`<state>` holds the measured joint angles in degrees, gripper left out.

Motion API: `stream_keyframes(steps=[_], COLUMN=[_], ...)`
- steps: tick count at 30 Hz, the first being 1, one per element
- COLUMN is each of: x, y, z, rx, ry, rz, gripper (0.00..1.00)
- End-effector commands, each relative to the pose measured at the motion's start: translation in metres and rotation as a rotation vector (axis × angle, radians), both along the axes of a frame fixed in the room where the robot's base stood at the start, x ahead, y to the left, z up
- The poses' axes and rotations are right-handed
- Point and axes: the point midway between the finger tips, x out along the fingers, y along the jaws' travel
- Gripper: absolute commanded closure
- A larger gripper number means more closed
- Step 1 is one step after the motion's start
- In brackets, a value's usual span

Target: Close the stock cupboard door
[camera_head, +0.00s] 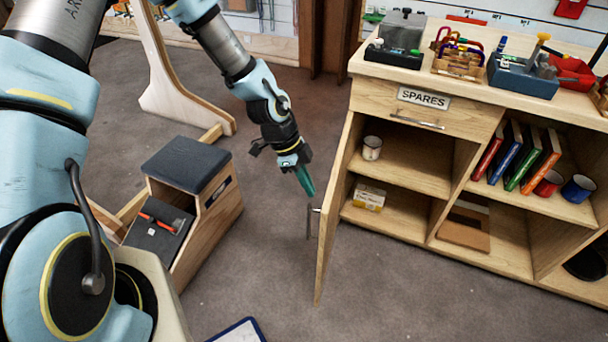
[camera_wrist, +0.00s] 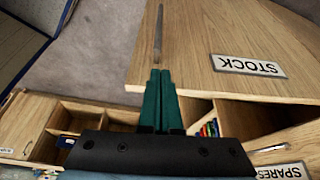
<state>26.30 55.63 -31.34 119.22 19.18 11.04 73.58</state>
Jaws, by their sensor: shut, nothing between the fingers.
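The stock cupboard door (camera_head: 333,215) stands wide open, seen nearly edge-on at the left end of the wooden cupboard. In the wrist view the door's outer face (camera_wrist: 225,30) fills the upper right, with a STOCK label (camera_wrist: 247,66). Its metal bar handle (camera_head: 309,223) also shows in the wrist view (camera_wrist: 158,35), just beyond my fingertips. My gripper (camera_head: 308,190) has green fingers, pressed together and empty (camera_wrist: 160,80). It is on the outer side of the door, near the handle. I cannot tell whether the fingertips touch the door.
The cupboard's open shelves hold a white mug (camera_head: 372,148), a small carton (camera_head: 369,197) and several books (camera_head: 520,158). A SPARES drawer (camera_head: 424,108) is above. A padded wooden step box (camera_head: 190,190) stands left of my gripper. A blue-edged clipboard (camera_head: 240,331) lies in front; carpet between is clear.

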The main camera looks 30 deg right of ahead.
Motion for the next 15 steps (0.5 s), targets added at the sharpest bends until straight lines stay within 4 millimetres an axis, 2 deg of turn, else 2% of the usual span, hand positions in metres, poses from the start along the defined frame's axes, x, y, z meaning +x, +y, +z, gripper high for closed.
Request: stream_keyframes(steps=[6, 15], x=[-0.010, -0.013], y=[-0.009, -0.012], z=[-0.031, -0.045], rx=[0.002, 0.001], ry=[0.002, -0.001], rz=[0.001, 0.003], gripper=[1.00, 1.00])
